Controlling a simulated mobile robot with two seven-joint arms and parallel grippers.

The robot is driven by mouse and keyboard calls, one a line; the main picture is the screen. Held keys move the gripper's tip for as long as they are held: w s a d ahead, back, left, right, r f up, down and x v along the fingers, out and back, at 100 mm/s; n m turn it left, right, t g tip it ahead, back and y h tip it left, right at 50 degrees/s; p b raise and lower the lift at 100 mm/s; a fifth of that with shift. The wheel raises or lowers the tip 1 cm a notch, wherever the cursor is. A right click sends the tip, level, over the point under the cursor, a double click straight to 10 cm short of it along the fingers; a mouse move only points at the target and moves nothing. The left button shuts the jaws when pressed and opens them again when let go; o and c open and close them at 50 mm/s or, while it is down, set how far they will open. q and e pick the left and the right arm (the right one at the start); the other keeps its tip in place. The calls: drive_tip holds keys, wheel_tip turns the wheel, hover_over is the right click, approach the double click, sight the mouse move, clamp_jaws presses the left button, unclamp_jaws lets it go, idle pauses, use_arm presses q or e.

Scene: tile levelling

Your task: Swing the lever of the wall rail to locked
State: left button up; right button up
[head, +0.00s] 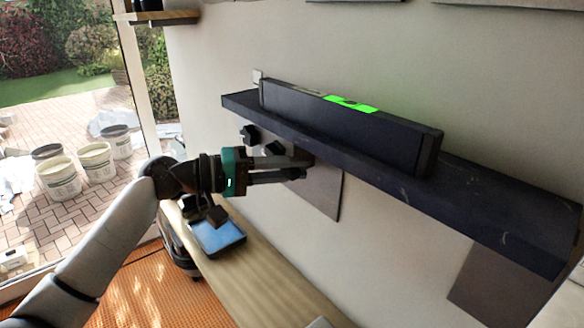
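The wall rail (500,218) is a long dark bar on the pale wall, running from upper left to lower right. A black spirit level (345,128) with a bright green vial window lies along its top. My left gripper (302,167) is just below the rail's left half, its two fingers pointing right. The fingertips meet a small dark reddish part under the rail; whether this is the lever, and whether they grip it, I cannot tell. A small black block (250,135) shows under the rail's left end. My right gripper is not in view.
Grey tiles (325,192) are on the wall below the rail. A wooden bench (262,290) with a blue-screened tablet (217,236) runs below. A small shelf (160,18) is at upper left. Buckets (60,177) stand outside on the paving.

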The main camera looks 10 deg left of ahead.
use_arm(q)
clamp_jaws()
idle(0.9)
